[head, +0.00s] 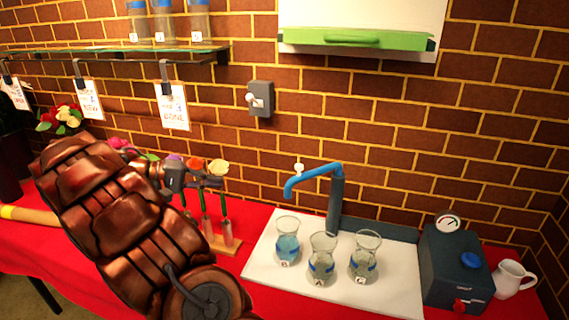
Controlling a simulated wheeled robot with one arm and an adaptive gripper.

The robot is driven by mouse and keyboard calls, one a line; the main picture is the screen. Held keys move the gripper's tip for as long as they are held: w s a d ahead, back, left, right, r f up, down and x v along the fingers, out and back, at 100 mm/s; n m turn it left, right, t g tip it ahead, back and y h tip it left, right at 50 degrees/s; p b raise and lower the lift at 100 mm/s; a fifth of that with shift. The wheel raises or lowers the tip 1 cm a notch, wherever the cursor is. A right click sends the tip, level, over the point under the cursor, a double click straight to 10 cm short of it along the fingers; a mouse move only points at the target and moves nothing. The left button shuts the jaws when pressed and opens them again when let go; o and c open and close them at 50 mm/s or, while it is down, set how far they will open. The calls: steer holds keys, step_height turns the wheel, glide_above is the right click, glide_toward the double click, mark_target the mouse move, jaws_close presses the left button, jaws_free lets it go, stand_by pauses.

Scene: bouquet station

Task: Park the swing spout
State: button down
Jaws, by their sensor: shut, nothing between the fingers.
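The blue swing spout (316,174) tops a dark upright post (335,205) at the back of a white board (390,293). It points left, and its downturned end is above the leftmost glass vase (287,243). A small white knob (299,168) sits on the spout near its outer end. My gripper (219,181) is shut and empty, left of the spout and apart from it, in front of the flowers. My copper-coloured arm hides part of the table at left.
Two more glass vases (322,262) (364,258) with blue bands stand on the board. A dark box with a gauge (455,270) and a white jug (512,278) are at right. Flowers (219,168) stand in a wooden rack (228,246) behind my gripper. A switch box (260,99) is on the brick wall.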

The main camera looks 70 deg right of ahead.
steer(key=shift+w+d+f+m+g+h+b, duration=0.6)
steer(key=shift+w+d+m+g, duration=0.7)
steer(key=shift+d, duration=2.25)
steer(key=p+x, duration=0.3)
steer(key=x, duration=1.5)
steer(key=shift+d+p, duration=0.2)
steer(key=shift+p, duration=0.1)
steer(key=shift+r, duration=0.1)
steer(key=shift+s, duration=0.1)
steer(key=shift+s+a+n+t+h+b, duration=0.3)
steer(key=shift+a+t+h+b, duration=0.1)
steer(key=shift+b, duration=0.45)
